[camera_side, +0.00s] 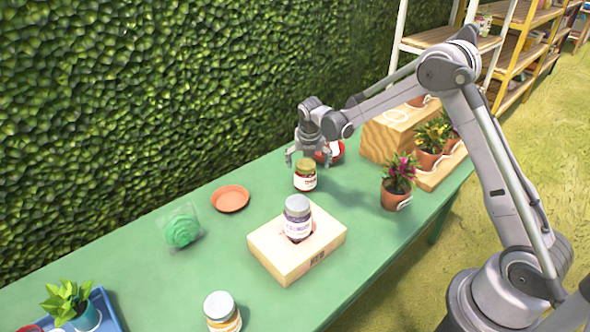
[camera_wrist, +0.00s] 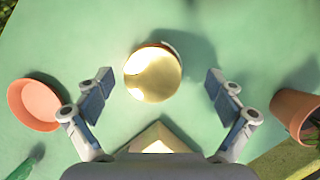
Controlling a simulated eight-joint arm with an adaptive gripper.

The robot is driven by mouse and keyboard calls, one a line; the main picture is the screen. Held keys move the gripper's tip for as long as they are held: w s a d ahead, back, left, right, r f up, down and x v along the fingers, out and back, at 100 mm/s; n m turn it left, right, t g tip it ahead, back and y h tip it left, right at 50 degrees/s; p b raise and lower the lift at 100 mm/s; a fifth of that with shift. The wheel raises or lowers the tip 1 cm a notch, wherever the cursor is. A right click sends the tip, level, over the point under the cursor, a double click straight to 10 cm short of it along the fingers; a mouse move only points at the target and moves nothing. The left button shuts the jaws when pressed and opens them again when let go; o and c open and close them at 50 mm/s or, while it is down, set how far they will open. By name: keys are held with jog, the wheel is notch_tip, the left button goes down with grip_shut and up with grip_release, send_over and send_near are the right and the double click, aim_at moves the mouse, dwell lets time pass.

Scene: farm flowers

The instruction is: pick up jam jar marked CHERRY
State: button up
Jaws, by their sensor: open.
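A jam jar with a gold lid (camera_side: 305,175) stands upright on the green table; its label is too small to read. My gripper (camera_side: 308,157) is above it, open and empty, fingers pointing down. In the wrist view the round gold lid (camera_wrist: 153,73) lies between and slightly beyond the two spread fingers (camera_wrist: 158,88), touching neither. A second jar with a grey lid and dark contents (camera_side: 297,218) stands on a wooden block. A third jar with a grey lid and orange contents (camera_side: 222,312) stands at the front edge of the picture. I cannot read which is marked CHERRY.
The wooden block (camera_side: 275,262) is nearest the gold-lidded jar on the front side. A terracotta saucer (camera_side: 230,198) lies left, a potted flower (camera_side: 396,192) stands right. A red item (camera_side: 337,149) is partly hidden behind my gripper. A leafy hedge (camera_side: 150,90) borders the table (camera_side: 130,265).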

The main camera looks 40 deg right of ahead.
jog(key=shift+w+a+x, duration=0.1)
jog(key=shift+a+x, duration=0.05)
jog(key=shift+x, duration=1.3)
jog(key=shift+w+a+x, duration=0.1)
jog(key=shift+a+x, duration=0.05)
jog(key=shift+x, duration=1.25)
jog(key=c, duration=1.7)
